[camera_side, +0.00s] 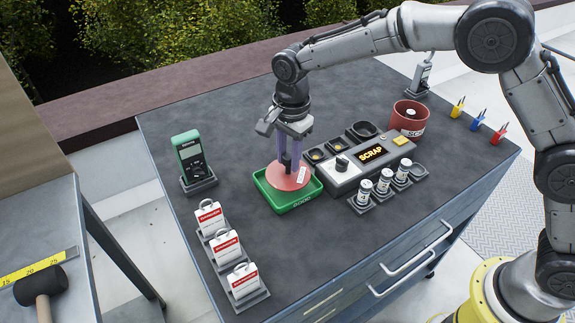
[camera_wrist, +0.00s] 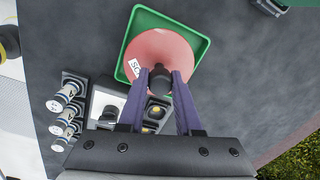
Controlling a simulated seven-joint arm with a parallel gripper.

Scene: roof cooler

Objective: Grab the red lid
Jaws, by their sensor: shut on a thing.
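The red lid (camera_side: 293,179) is a round disc with a dark knob and a white label. It is at the green tray (camera_side: 268,196), tilted in the side view; I cannot tell whether it touches the tray. It also shows in the wrist view (camera_wrist: 155,47), with the green tray (camera_wrist: 122,72) around it. My gripper (camera_side: 287,160) points down over the tray, its purple fingers shut on the lid's dark knob. The fingers also show in the wrist view (camera_wrist: 161,80), one on each side of the knob.
A grey device with a SCRAP display (camera_side: 371,154) stands right of the tray, beside several small vials (camera_side: 383,181). A red bin (camera_side: 408,121) is behind it. A green meter (camera_side: 191,155) and several red-white tags (camera_side: 226,244) stand left. The table's rear left is clear.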

